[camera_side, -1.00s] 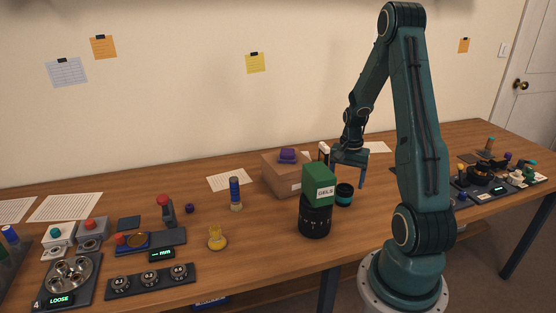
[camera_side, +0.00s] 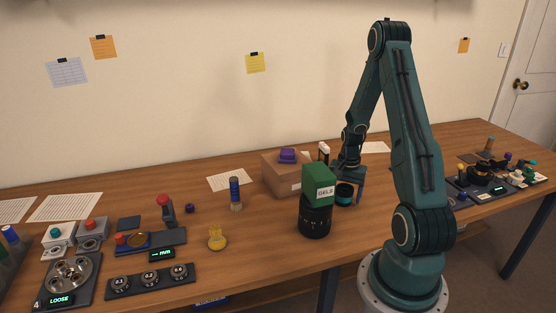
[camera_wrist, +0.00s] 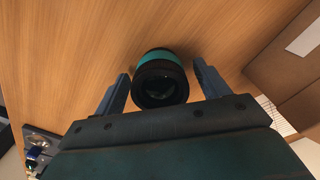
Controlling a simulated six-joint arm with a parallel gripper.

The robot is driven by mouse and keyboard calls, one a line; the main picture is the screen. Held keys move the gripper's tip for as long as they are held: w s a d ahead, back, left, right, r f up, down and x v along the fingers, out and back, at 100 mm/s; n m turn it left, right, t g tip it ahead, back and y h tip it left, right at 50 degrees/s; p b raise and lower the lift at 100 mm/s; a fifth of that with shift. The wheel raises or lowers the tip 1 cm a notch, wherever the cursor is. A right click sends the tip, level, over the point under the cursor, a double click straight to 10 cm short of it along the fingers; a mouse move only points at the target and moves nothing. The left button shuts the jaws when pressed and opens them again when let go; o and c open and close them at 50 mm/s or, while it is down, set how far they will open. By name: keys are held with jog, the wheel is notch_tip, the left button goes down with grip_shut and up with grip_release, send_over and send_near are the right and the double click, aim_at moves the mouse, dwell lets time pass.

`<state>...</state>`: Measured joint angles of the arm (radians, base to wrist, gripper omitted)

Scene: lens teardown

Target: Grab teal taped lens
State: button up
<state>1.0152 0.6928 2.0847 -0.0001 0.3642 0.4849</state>
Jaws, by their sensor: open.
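The teal taped lens is a short black cylinder with a teal band, standing on the table just right of the large black lens in the side view (camera_side: 344,194). In the wrist view the lens (camera_wrist: 160,80) sits between the two fingers, its dark glass end facing the camera. My gripper (camera_wrist: 163,85) is open, with one finger on each side of the lens and a visible gap at both sides. In the side view my gripper (camera_side: 348,188) is low over the lens, and its fingers partly cover it.
A large black lens (camera_side: 314,217) with a green labelled box (camera_side: 318,184) on top stands close on the left. A cardboard box (camera_side: 284,177) with a purple item (camera_side: 288,155) is behind. Bare table (camera_side: 268,235) lies in front.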

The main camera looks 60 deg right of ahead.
aim_at(345, 187)
jog(key=shift+f, duration=0.3)
jog(key=c, duration=1.1)
jog(key=shift+r, duration=0.1)
jog(key=shift+c, duration=0.2)
notch_tip(345, 187, up, 20)
dwell(0.7)
